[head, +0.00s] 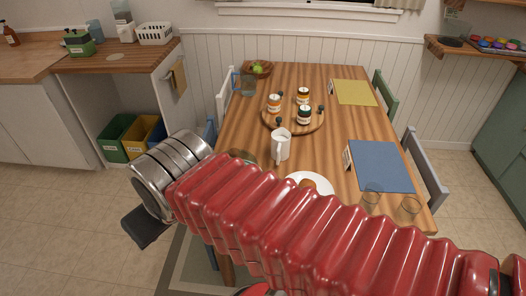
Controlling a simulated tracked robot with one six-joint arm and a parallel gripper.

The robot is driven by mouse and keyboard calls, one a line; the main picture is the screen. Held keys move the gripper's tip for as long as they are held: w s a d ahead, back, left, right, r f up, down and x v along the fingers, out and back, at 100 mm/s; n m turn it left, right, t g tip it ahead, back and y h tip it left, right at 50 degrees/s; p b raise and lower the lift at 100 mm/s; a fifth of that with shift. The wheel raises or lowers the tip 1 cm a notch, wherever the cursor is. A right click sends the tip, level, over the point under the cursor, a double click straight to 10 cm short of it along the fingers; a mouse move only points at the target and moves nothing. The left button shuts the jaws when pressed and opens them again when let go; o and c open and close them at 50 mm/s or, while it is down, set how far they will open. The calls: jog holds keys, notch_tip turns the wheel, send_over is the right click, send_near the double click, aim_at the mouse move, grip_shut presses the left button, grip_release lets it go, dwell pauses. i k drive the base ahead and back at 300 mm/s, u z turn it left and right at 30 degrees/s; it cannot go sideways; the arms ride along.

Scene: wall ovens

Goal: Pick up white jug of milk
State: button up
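A white jug (284,142) with a handle stands upright on the wooden table (336,142), left of the middle. Its contents cannot be made out. My red arm crosses the front of the view and ends at a metal wrist on the left. A dark part of my gripper (147,227) shows below that wrist, out past the table's left side and apart from the jug. The fingers are mostly hidden, so whether they are open or shut does not show.
A round wooden tray (272,126) with several jars is behind the jug. A white plate (325,183) with food is in front, partly behind my arm. Clear glasses (410,208) and a blue mat (382,168) are at right. Chairs flank the table.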

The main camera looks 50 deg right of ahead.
aim_at(281, 138)
jog(key=u, duration=0.8)
jog(key=k, duration=1.35)
jog(key=z, duration=1)
jog(key=i, duration=0.9)
jog(key=z, duration=0.1)
